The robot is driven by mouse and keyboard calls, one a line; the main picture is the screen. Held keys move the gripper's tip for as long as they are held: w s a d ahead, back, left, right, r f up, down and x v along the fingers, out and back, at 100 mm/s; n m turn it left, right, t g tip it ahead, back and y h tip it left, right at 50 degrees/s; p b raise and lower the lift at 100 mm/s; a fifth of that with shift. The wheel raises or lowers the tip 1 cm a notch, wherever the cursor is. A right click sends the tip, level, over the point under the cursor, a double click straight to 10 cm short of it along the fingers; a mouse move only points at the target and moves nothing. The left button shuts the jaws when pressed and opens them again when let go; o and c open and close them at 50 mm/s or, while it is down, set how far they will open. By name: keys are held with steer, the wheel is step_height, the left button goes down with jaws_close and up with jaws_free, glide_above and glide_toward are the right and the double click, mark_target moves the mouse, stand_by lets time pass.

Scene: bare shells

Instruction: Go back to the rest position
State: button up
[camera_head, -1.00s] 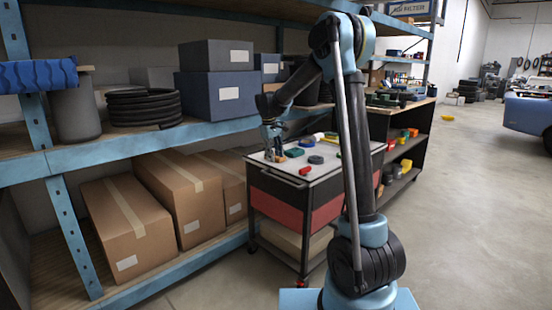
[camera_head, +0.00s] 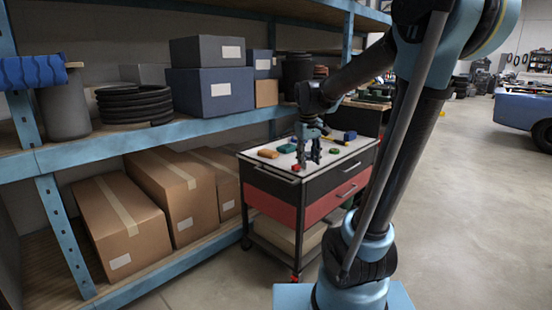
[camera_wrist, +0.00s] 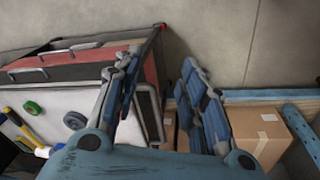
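My gripper (camera_head: 309,162) hangs over the top of the tool cart, fingers pointing down. In the wrist view its two blue and grey fingers (camera_wrist: 160,70) are spread wide apart with nothing between them. The cart (camera_head: 272,192) has a white top, a black and red drawer body and small items on it. The cart also shows in the wrist view (camera_wrist: 75,72), to the left of and behind the fingers. The exact height of the gripper above the cart top is hard to tell.
A shelf rack (camera_head: 190,135) with cartons (camera_head: 120,225) stands left. The concrete floor (camera_head: 460,220) at right is open.

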steer(key=s+d+f+m, duration=0.2)
steer(key=s+f, duration=0.4)
steer(key=s, duration=0.6)
steer(key=s+d+f+m, duration=0.2)
steer(key=s+d+f, duration=0.3)
steer(key=s, duration=0.6)
step_height(320, 180, down, 2)
steer(key=shift+s+f+m+t+y, duration=0.1)
steer(key=shift+s+m+t+y, duration=0.2)
steer(key=shift+s+m+y, duration=0.1)
steer(key=shift+w+f, duration=0.15)
steer(key=shift+w, duration=0.35)
steer(key=shift+c, duration=0.6)
